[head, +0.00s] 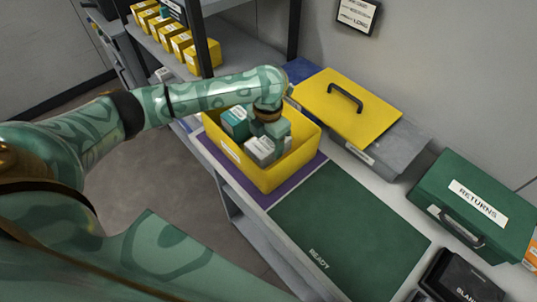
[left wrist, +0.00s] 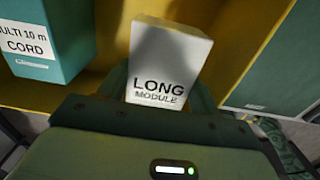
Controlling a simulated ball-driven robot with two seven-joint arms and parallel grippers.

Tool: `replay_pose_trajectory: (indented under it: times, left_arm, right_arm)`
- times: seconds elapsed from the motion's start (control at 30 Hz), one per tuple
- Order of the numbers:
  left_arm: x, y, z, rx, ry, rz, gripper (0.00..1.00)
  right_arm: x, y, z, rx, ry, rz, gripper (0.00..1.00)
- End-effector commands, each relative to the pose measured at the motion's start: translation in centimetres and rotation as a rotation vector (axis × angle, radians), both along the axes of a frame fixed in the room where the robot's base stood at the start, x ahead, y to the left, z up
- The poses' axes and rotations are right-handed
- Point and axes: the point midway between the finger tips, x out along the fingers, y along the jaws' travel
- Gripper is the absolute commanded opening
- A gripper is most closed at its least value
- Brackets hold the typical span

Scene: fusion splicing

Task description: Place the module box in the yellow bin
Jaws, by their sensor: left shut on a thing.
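The module box (left wrist: 166,62) is white and reads "LONG MODULE"; it sits between the fingers of my left gripper (left wrist: 160,88) in the left wrist view. In the head view, my left gripper (head: 271,138) reaches down over the yellow bin (head: 265,181), shut on the module box (head: 260,149). The box is within the bin's walls. I cannot tell whether it touches the bin's floor. The bin's yellow inside (left wrist: 112,30) surrounds it in the left wrist view. My right gripper is not in view.
A teal cord box (head: 235,122) stands in the bin; it also shows in the left wrist view (left wrist: 50,62). A green READY mat (head: 350,232) lies bare beside the bin. A yellow-lidded grey box (head: 335,118) and a green RETURNS box (head: 465,205) stand behind.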

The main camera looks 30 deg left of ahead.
Motion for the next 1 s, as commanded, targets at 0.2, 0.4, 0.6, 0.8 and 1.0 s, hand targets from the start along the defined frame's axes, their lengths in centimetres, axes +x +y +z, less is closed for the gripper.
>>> replay_pose_trajectory:
  times: [0.2, 0.4, 0.6, 0.8, 1.0]
  left_arm:
    - [-0.1, 0.0, -4.6, 0.0, 0.004, 0.001, 0.36]
    - [0.0, 0.0, -5.5, 0.0, 0.0, 0.0, 0.36]
    - [0.0, 0.0, -5.5, 0.0, 0.0, 0.0, 0.36]
    - [0.0, 0.0, -5.7, 0.0, 0.001, 0.0, 0.85]
    - [0.0, 0.0, -5.7, 0.0, 0.001, 0.0, 0.85]
  right_arm:
    - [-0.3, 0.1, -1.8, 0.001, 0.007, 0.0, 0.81]
    - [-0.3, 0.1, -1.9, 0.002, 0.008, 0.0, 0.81]
    - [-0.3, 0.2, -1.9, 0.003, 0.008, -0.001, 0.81]
    - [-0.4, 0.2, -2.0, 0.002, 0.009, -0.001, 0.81]
    - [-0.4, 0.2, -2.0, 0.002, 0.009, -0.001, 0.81]
